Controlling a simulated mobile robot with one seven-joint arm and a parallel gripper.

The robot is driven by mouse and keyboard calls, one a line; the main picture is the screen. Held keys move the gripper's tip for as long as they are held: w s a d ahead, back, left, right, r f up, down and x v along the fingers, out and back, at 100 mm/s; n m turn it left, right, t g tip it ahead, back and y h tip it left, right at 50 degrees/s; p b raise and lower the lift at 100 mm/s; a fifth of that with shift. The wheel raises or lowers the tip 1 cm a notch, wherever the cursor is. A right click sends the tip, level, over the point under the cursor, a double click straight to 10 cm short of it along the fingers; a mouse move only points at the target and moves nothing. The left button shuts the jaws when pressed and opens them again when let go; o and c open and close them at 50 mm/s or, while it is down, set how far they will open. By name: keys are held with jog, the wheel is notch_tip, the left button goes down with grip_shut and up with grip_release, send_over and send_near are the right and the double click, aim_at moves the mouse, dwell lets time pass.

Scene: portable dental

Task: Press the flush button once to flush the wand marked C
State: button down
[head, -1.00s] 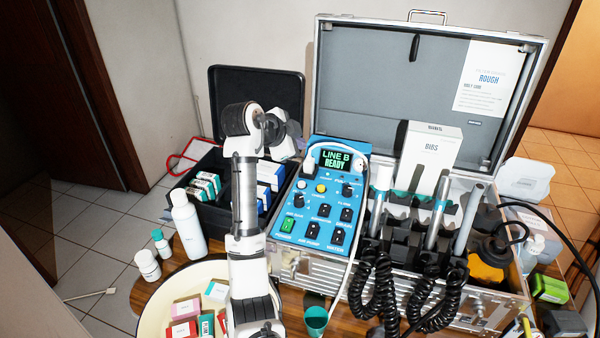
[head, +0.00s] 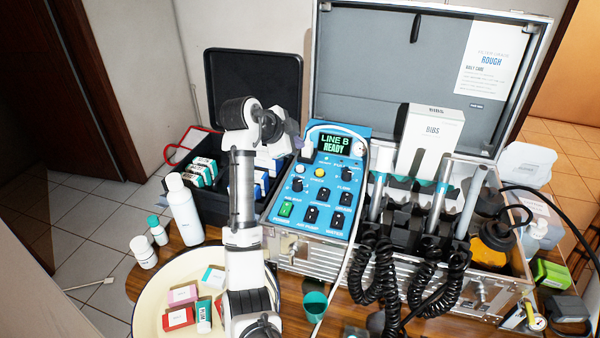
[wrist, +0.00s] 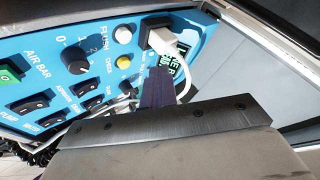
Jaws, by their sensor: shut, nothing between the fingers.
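The blue control panel (head: 327,190) stands in the case, its screen (head: 335,144) reading "LINE B READY". The white button (head: 303,168) sits beside the "FLUSH" label in the wrist view (wrist: 122,35). The yellow button (wrist: 124,62), labelled "CHECK", is beside it. My gripper (head: 294,137) is shut and empty at the panel's upper left in the head view. Its dark fingers (wrist: 158,85) overlap the panel near the screen in the wrist view, clear of both buttons in the picture; contact cannot be told. Several wands (head: 440,195) stand in holders to the right; their letters are not readable.
A white hose (head: 353,220) arches over the panel's screen and runs down its front. Dark knobs and switches (head: 310,214) cover the lower panel. A black box (head: 208,210) stands left of the panel. A round tray (head: 150,300) with small boxes lies in front.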

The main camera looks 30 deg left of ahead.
notch_tip(320, 180, down, 5)
jog(key=shift+w+r+b, duration=0.1)
jog(key=shift+b, duration=1.05)
dwell(1.0)
jog(key=shift+f, duration=0.45)
jog(key=shift+f+b, duration=0.45)
jog(key=shift+b, duration=0.05)
dwell(0.5)
jog(key=shift+r, duration=0.1)
jog(key=shift+r+p, duration=0.6)
jog(key=shift+r, duration=0.15)
notch_tip(320, 180, up, 5)
jog(key=p, duration=0.3)
dwell(0.3)
